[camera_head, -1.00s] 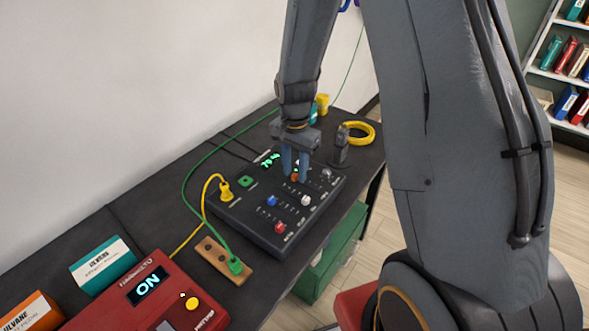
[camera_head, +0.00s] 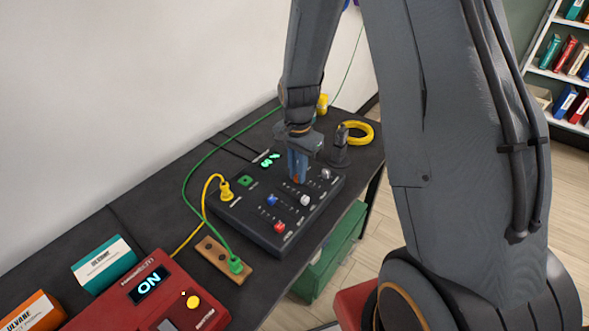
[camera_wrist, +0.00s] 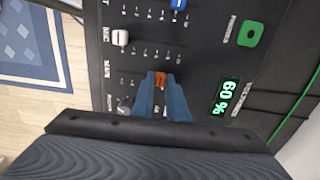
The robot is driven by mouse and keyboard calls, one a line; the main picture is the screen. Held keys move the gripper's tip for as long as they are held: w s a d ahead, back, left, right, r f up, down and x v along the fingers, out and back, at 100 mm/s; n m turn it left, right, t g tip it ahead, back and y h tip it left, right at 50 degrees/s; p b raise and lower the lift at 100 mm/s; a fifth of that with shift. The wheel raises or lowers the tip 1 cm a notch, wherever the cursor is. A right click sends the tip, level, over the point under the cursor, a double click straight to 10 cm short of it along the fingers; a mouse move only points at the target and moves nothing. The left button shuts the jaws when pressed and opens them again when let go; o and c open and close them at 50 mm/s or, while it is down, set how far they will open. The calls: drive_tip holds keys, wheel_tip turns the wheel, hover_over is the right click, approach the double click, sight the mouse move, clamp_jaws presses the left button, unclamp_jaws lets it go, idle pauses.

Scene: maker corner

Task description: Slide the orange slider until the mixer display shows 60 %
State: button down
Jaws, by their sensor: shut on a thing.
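The black mixer (camera_head: 251,223) lies on the dark table. Its green-lit display (camera_wrist: 226,97) reads 60 % in the wrist view; in the head view the display (camera_head: 269,160) is too small to read surely. The orange slider (camera_wrist: 160,77) shows between my fingertips in the wrist view. My gripper (camera_head: 297,180) reaches down onto the mixer, shut on the slider's knob, and its blue fingers hide most of it in the head view.
A blue knob (camera_head: 271,200), white knob (camera_head: 305,200) and red knob (camera_head: 279,226) stand close by on the mixer. A yellow cable (camera_head: 211,183) and green cable (camera_head: 184,185) run left of it. A red box (camera_head: 120,306) stands nearer, a yellow coil (camera_head: 362,134) behind.

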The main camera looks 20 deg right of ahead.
drive_tip(key=c, duration=1.7)
unclamp_jaws()
drive_tip(key=shift+r+b, duration=0.7)
drive_tip(key=shift+r, duration=3.25)
drive_tip(key=s+r+n, duration=0.1)
drive_tip(key=s+n, duration=0.2)
drive_tip(key=s, duration=0.2)
drive_tip(key=s+r+n, duration=0.1)
drive_tip(key=s+n, duration=0.3)
drive_tip(key=s, duration=0.2)
drive_tip(key=s+a+n, duration=0.1)
drive_tip(key=s+n, duration=0.3)
drive_tip(key=s, duration=0.2)
drive_tip(key=shift+r+t, duration=0.4)
